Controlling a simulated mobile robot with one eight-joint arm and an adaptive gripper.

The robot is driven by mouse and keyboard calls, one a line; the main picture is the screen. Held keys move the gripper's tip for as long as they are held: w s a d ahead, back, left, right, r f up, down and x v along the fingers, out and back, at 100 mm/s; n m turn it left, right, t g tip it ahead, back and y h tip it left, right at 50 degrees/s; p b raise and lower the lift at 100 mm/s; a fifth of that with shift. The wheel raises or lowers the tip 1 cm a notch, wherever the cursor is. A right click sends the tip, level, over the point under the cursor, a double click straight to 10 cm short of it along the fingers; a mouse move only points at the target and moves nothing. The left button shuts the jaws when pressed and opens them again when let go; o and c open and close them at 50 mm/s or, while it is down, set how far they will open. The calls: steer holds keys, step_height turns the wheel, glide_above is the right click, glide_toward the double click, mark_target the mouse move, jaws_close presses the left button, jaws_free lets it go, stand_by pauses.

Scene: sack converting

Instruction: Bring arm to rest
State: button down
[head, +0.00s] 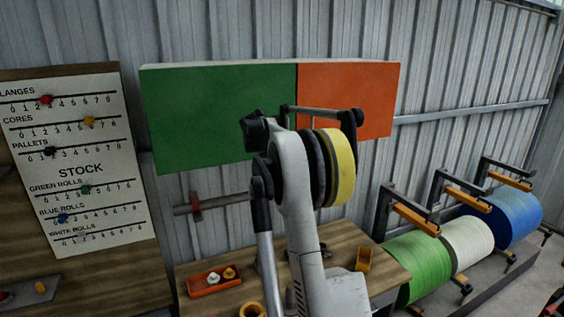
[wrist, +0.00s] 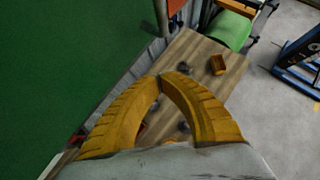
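My arm (head: 300,200) rises in the middle of the head view, in front of the wall board and over the wooden bench. My gripper (wrist: 160,79) shows in the wrist view as two yellow curved fingers. Their tips meet, and nothing shows held between them. The gripper is in the air above the bench (wrist: 222,58), with the green part of the board (wrist: 60,60) close on the left. I cannot make out the fingers in the head view.
The green and orange board (head: 215,110) hangs behind my arm. A red tray (head: 205,288) and a yellow block (head: 363,259) are on the bench. Green (head: 418,262), white (head: 467,244) and blue (head: 512,217) rolls stand right. A stock board (head: 80,170) is left. Floor (wrist: 285,120) is partly clear.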

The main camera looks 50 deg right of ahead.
steer(key=s+a+r+b, duration=0.1)
steer(key=s+a+r, duration=0.2)
steer(key=s+r, duration=0.4)
steer(key=s+a+f+m+t+y+b, duration=0.15)
steer(key=a+f+m+b, duration=0.5)
steer(key=a, duration=0.65)
steer(key=s+a+f+m+t+y+b, duration=0.1)
steer(key=s+a+f+m+y+b, duration=0.15)
steer(key=a+f+b, duration=0.9)
steer(key=s+a+f+m+y+b, duration=0.2)
steer(key=s+a+f+m+b, duration=0.4)
steer(key=s+a+f, duration=0.3)
steer(key=s+a+f+m+t+y+b, duration=0.1)
steer(key=s+a+f+m+b, duration=0.5)
steer(key=a+f, duration=1.1)
steer(key=s+f+m+y, duration=0.1)
steer(key=s, duration=0.2)
steer(key=shift+s+a+f+b, duration=0.25)
steer(key=shift+a+f+b, duration=0.1)
steer(key=shift+f, duration=0.05)
